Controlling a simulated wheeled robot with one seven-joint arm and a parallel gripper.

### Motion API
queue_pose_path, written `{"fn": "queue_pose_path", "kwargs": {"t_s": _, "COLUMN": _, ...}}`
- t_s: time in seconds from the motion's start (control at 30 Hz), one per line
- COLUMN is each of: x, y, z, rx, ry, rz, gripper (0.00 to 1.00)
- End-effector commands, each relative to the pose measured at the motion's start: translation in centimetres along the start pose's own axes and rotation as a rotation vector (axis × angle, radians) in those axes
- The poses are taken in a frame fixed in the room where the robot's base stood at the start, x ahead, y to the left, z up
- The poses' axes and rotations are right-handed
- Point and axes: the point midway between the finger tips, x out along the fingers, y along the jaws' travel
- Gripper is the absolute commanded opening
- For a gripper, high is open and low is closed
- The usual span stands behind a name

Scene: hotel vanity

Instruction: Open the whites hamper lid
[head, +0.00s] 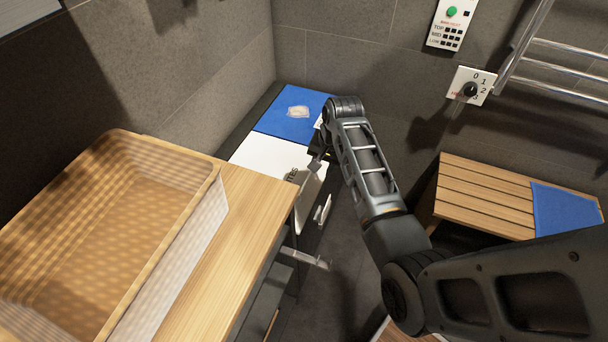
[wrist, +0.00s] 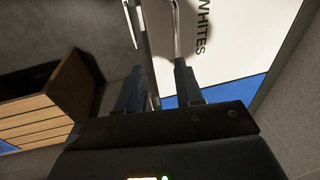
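The whites hamper lid (head: 262,158) is a white panel with dark lettering, lying flat and looking closed in the head view. In the wrist view the white lid (wrist: 238,45) fills the upper right and reads "WHITES". My gripper (head: 318,164) is at the lid's right front edge, partly hidden by my arm in the head view. In the wrist view my gripper (wrist: 154,75) has its two fingers apart, with the lid's front edge line running between them. I cannot tell whether they touch the lid.
A blue lid (head: 290,128) with a pale item on it lies behind the white one. A wooden counter (head: 245,215) with a wicker basket (head: 95,225) stands at left. A pale handle (head: 323,210) hangs below the lid. A slatted bench (head: 485,197) is at right, with open floor between.

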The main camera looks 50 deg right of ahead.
Motion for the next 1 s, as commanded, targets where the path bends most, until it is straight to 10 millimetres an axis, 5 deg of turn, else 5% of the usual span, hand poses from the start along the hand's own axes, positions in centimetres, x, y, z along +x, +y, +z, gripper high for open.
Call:
{"fn": "queue_pose_path", "kwargs": {"t_s": 0.27, "x": -0.7, "y": -2.3, "z": -0.3, "rx": 0.062, "ry": -0.089, "rz": 0.001, "gripper": 0.36}}
{"fn": "queue_pose_path", "kwargs": {"t_s": 0.7, "x": 5.3, "y": -2.3, "z": 0.2, "rx": 0.061, "ry": -0.088, "rz": 0.000, "gripper": 0.36}}
{"fn": "queue_pose_path", "kwargs": {"t_s": 1.0, "x": 6.7, "y": -2.3, "z": 0.3, "rx": 0.060, "ry": -0.085, "rz": 0.000, "gripper": 0.36}}
